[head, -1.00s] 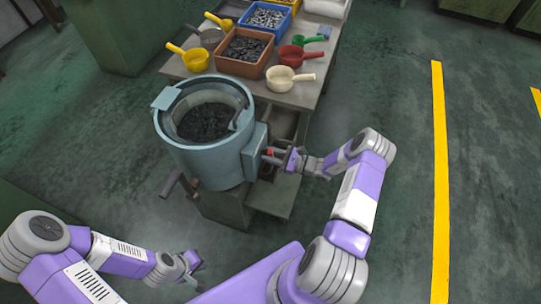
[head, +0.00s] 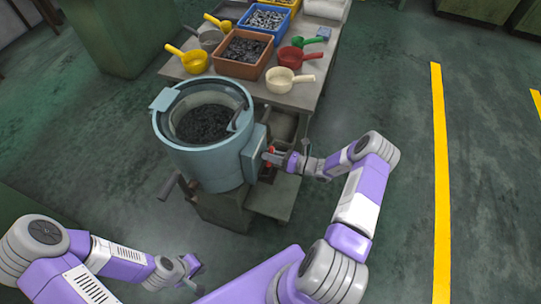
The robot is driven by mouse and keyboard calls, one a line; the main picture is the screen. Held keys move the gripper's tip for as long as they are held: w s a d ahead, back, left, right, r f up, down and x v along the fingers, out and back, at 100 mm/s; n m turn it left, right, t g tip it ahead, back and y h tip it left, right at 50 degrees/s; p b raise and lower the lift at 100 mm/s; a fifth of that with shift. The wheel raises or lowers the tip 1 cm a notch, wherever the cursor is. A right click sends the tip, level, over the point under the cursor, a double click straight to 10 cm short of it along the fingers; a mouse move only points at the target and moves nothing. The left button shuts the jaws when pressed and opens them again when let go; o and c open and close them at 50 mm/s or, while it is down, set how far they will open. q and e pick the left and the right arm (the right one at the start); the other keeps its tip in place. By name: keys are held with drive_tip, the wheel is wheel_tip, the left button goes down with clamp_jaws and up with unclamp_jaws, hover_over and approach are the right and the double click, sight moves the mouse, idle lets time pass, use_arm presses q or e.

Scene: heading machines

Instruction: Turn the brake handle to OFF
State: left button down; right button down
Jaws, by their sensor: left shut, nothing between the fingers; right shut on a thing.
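The brake handle (head: 270,150) is a small red-tipped handle on the box on the right side of the round blue-grey drum (head: 197,160). My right gripper (head: 274,157) is at the handle, shut on it; the fingers partly hide it. Any ON or OFF marking is too small to read. My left gripper (head: 195,268) is low at the front left, shut and empty, apart from the drum.
The drum holds dark small parts and stands on a cabinet. Behind it a table (head: 300,98) carries an orange crate (head: 225,66), a blue crate and several coloured scoops. A bar (head: 170,186) sticks out at the drum's front left. The floor at right is clear.

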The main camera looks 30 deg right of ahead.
drive_tip(key=shift+f+m, duration=0.1)
drive_tip(key=shift+m, duration=0.3)
drive_tip(key=c, duration=1)
unclamp_jaws()
drive_tip(key=shift+o, duration=0.2)
drive_tip(key=shift+s, duration=0.1)
drive_tip(key=v, duration=0.7)
drive_tip(key=shift+s+d+p, duration=0.15)
drive_tip(key=shift+d+p, duration=0.1)
drive_tip(key=shift+p, duration=0.2)
